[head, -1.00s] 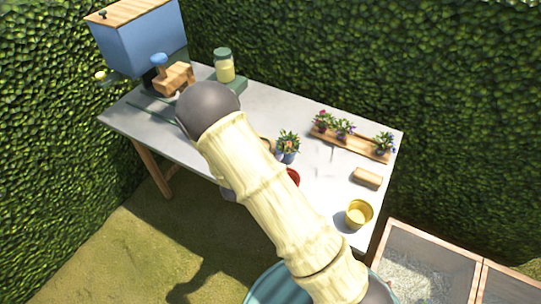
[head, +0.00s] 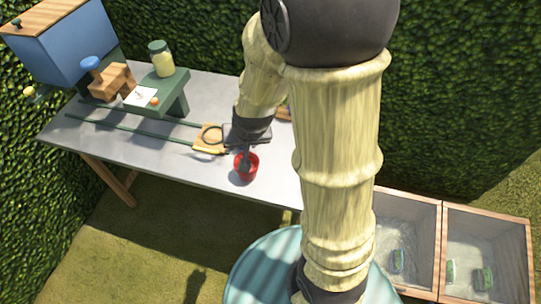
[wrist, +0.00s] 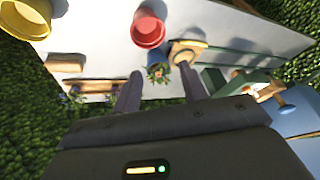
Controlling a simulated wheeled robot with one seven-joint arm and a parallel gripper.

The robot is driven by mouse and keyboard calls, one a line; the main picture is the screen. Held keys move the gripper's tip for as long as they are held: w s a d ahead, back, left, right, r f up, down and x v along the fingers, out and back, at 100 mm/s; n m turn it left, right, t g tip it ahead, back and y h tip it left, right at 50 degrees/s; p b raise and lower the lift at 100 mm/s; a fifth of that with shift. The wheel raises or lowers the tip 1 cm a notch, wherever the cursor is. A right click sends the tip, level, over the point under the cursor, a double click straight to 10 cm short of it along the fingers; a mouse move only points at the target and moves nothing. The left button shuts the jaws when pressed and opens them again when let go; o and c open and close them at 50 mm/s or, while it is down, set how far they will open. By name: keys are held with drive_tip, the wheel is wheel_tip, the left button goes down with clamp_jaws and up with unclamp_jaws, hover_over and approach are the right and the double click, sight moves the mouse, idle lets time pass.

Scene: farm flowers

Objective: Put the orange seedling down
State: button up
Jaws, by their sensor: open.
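In the wrist view a small blue pot (wrist: 160,58) holds a leafy plant (wrist: 158,72) with orange blooms. It appears to stand on the table, next to the red pot (wrist: 148,28). My gripper (wrist: 160,74) is open, and the plant shows between its two fingers. I cannot tell whether either finger touches the pot. In the head view my gripper (head: 246,157) is low over the table, overlapping the red pot (head: 248,172). My arm hides the blue pot there.
The grey table (head: 110,148) has a green stand (head: 172,93) carrying a jar (head: 161,60) and a card with an orange spot. A wooden piece with a ring (head: 210,138) lies left of my gripper. A yellow pot (wrist: 28,15) shows in the wrist view. Glass-topped boxes (head: 485,250) stand right.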

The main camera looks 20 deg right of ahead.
drive_tip(key=s+d+r+n+g, duration=0.1)
drive_tip(key=s+d, duration=0.3)
drive_tip(key=s, duration=0.4)
drive_tip(key=shift+s+r+n+g+h, duration=0.35)
drive_tip(key=shift+r+g, duration=0.25)
drive_tip(key=shift+r, duration=0.3)
drive_tip(key=shift+d, duration=0.1)
